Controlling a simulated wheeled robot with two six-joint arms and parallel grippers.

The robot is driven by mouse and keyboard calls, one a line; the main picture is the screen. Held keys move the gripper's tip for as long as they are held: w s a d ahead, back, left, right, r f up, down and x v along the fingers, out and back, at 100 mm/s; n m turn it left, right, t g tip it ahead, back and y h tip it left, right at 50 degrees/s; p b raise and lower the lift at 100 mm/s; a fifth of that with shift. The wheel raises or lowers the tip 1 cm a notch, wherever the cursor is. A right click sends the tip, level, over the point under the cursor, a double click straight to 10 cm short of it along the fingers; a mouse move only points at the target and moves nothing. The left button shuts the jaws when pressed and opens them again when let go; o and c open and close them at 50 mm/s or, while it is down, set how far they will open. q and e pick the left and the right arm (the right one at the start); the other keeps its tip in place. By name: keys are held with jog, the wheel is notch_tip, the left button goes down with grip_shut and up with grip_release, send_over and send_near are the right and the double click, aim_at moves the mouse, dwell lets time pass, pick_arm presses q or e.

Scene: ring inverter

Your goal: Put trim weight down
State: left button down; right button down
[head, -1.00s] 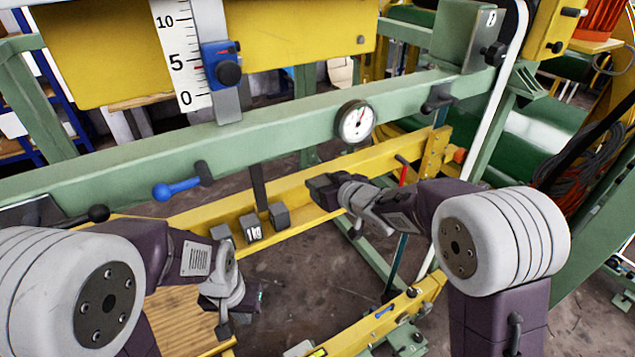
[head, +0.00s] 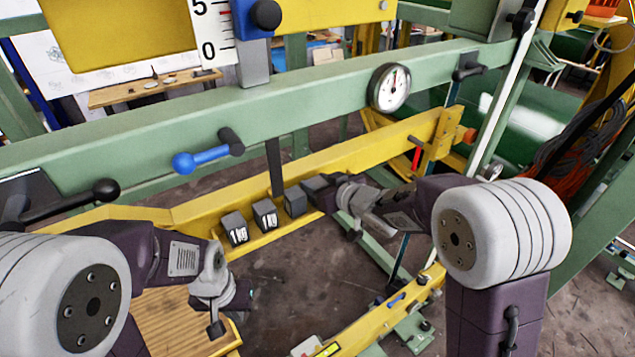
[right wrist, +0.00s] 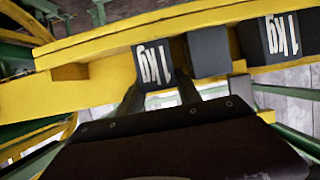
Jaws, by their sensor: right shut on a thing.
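My right gripper (head: 322,190) is shut on a dark trim weight, whose "1kg" face (right wrist: 154,67) shows between the fingers in the right wrist view. The held weight is over the yellow beam (head: 340,152), at the right end of a row of similar weights. In the head view the row has a left weight (head: 235,229), a middle weight (head: 267,215) and a plain-faced dark weight (head: 295,200) beside my gripper. Whether the held weight touches the beam is unclear. My left gripper (head: 236,297) hangs low at the left; its fingers are too unclear to read.
A green beam (head: 310,93) with a dial gauge (head: 390,87) and a blue-knobbed lever (head: 200,155) crosses above the weights. A wooden board (head: 180,315) lies below my left arm. A dark vertical strap (head: 274,168) hangs behind the row.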

jog(key=shift+d+f, duration=0.1)
jog(key=shift+d, duration=0.1)
jog(key=c, duration=1.1)
grip_release()
jog(key=shift+w+d+f, duration=0.1)
jog(key=shift+d+f, duration=0.05)
jog(key=shift+w, duration=0.1)
jog(key=shift+a+r, duration=0.2)
jog(key=shift+a, duration=0.05)
jog(key=v, duration=1.2)
